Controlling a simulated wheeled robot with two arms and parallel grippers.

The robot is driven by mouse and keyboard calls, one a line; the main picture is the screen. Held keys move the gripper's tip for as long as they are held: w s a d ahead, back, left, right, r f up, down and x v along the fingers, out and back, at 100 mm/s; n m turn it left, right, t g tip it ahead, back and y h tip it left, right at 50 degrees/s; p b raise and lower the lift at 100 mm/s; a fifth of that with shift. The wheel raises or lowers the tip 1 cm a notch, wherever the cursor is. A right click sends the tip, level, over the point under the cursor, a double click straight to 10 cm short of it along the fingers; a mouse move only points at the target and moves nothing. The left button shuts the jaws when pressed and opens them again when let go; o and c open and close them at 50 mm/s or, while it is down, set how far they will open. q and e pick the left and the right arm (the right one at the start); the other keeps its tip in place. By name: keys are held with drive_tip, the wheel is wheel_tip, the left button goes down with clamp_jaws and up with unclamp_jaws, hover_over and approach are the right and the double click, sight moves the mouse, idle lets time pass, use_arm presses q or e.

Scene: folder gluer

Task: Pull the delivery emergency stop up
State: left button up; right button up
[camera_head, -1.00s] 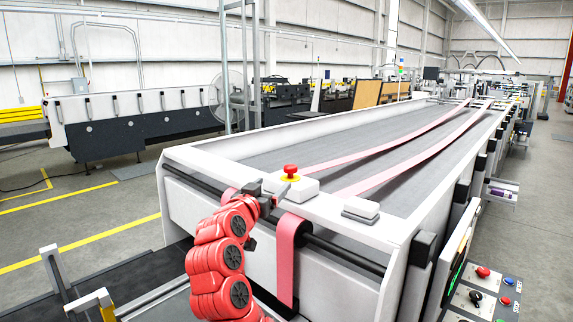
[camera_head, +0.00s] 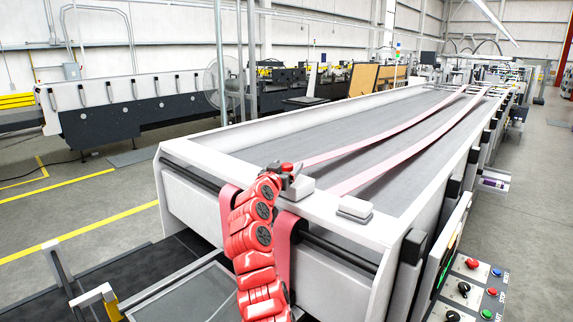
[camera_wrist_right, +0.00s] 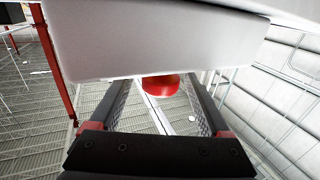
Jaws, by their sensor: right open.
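The delivery emergency stop is a red mushroom button (camera_head: 287,167) on a small white box (camera_head: 300,189) at the near end of the long machine. My right gripper (camera_head: 282,169) is at the button, and its fingers partly hide it and the box top. In the right wrist view, which looks upside down, the red button (camera_wrist_right: 160,86) shows between the two open fingers, with a gap on each side. The white box (camera_wrist_right: 150,45) fills the top of that view. I cannot tell if a finger touches the button. My left gripper is out of view.
A second low white box (camera_head: 354,208) sits to the right on the machine's end frame (camera_head: 240,172). Pink belts (camera_head: 400,153) run along the bed. A control panel (camera_head: 470,285) with red, green, blue and black controls is at the lower right.

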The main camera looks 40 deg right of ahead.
clamp_jaws()
idle(0.5)
idle(1.0)
